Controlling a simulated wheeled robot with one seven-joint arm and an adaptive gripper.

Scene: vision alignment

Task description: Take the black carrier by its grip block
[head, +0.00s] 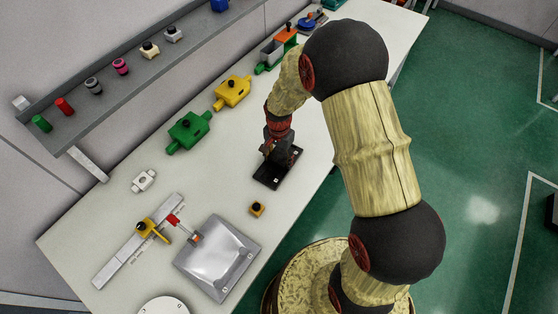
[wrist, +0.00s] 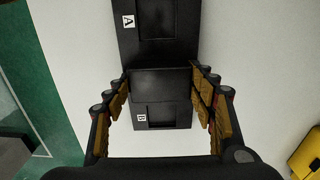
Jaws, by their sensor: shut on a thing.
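The black carrier (head: 268,178) is a flat dark plate at the right edge of the white table in the head view. In the wrist view, its two ends carry white labels A and B, each beside a square recess, and the black carrier (wrist: 158,38) runs up and down the picture. Its raised grip block (wrist: 160,82) is in the middle. My gripper (wrist: 162,88) has one finger on each side of the block and is shut on it. In the head view, my gripper (head: 276,150) stands over the carrier and partly hides it. The carrier appears to rest on the table.
A green box (head: 188,131) and a yellow box (head: 232,92) stand behind, to the left. A silver tray (head: 218,260) and a ruler-like rail (head: 112,270) lie at the lower left. A wall shelf (head: 105,100) holds several small parts.

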